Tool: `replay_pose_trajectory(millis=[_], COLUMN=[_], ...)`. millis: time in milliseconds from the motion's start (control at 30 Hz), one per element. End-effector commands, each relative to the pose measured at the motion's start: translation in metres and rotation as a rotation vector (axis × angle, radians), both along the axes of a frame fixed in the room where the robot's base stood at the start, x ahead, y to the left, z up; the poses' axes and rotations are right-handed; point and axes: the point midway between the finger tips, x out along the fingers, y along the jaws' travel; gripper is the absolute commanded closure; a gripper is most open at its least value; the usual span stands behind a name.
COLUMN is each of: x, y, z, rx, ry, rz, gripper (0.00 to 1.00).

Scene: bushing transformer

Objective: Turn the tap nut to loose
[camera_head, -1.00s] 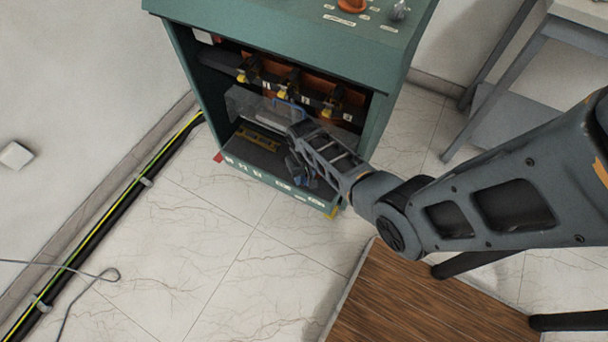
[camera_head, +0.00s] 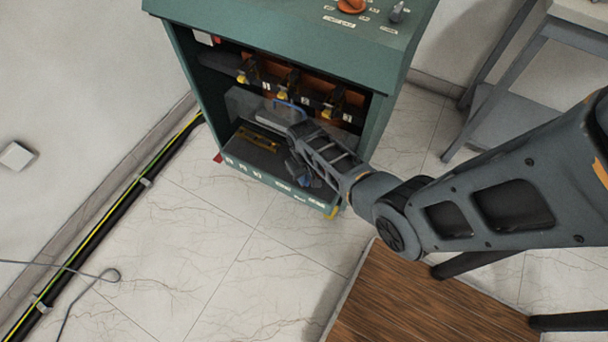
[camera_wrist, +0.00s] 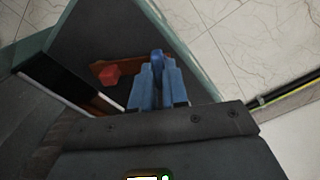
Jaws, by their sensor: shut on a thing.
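My gripper (camera_wrist: 156,76) has two blue fingers and reaches low into the green cabinet. The fingers are closed around an upright blue piece (camera_wrist: 157,58), which appears to be the tap nut. Its top sticks out between the fingertips and its lower part is hidden. In the head view my arm comes in from the right and my wrist covers the right part of the opening. The nut cannot be made out there.
The green transformer cabinet (camera_head: 183,95) is open at the front. A red block (camera_wrist: 108,75) sits on an orange-brown strip left of my fingers. Several dark fittings with yellow parts line the upper opening. A grey table (camera_head: 515,75) stands right.

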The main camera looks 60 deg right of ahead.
Motion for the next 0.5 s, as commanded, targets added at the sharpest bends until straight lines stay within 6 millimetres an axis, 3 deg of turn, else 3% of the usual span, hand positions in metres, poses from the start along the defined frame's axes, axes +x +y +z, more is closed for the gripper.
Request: replay_pose_trajectory(millis=[300, 333, 500], x=[-0.0001, -0.0001, -0.0001], y=[0.0003, 0.0003, 0.0002], z=[-0.0001, -0.0001, -0.0001], rx=[0.0, 0.0, 0.0], ry=[0.001, 0.001, 0.001], rz=[0.022, 0.022, 0.021], gripper=[1.0, 0.84, 0.68])
